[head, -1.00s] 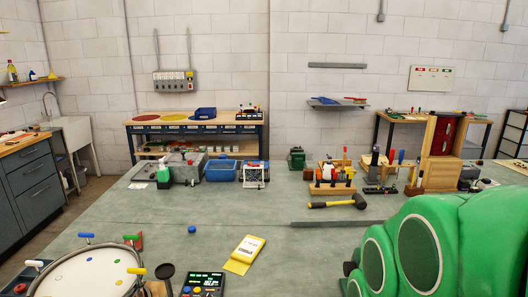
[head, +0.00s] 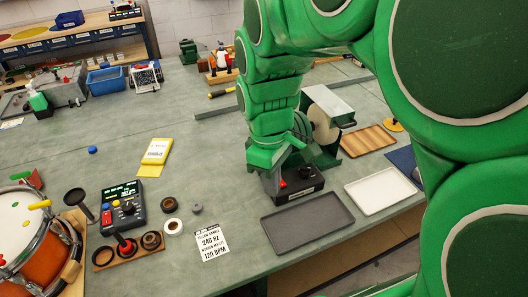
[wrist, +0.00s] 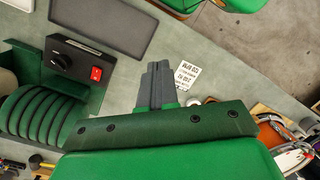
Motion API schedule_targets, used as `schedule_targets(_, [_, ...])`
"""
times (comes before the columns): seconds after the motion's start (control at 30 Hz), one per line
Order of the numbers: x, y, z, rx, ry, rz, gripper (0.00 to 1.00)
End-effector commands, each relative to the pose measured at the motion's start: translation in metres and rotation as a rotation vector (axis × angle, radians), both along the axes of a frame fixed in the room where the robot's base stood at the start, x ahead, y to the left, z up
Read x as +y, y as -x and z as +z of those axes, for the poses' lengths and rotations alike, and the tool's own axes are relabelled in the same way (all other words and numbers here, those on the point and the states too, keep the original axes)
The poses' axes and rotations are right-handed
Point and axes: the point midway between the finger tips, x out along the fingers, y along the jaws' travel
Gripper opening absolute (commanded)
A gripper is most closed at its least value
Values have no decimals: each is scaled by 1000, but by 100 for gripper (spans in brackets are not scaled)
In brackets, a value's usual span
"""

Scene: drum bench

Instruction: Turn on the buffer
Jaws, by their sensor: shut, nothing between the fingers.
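The buffer (head: 322,125) stands on the bench right of my arm in the head view, with a pale round wheel; my arm hides part of it. Its dark control box (head: 305,190) has a red switch (head: 283,184) and a black knob. In the wrist view the control box (wrist: 82,62) shows left of my fingers, with the red rocker switch (wrist: 96,73) and knob (wrist: 62,62) on its face. I cannot tell the switch's position. My gripper (wrist: 158,66) is shut and empty, apart from the switch and to its right in the wrist view.
A dark grey tray (head: 307,224) and a white tray (head: 384,190) lie near the control box. A printed card (head: 211,241), tape rolls and a device with a lit screen (head: 124,203) lie to the left. A drum (head: 28,238) stands far left. The middle of the bench is mostly clear.

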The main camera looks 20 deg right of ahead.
Motion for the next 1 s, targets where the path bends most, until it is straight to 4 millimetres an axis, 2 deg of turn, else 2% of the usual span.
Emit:
schedule_targets(0.1, [-10,-22,-1,-2,-16,105,0])
schedule_targets(0.7, [-69,-118,-21,-15,-93,651,0])
schedule_targets(1.0, [-96,-148,-33,-17,-118,846,0])
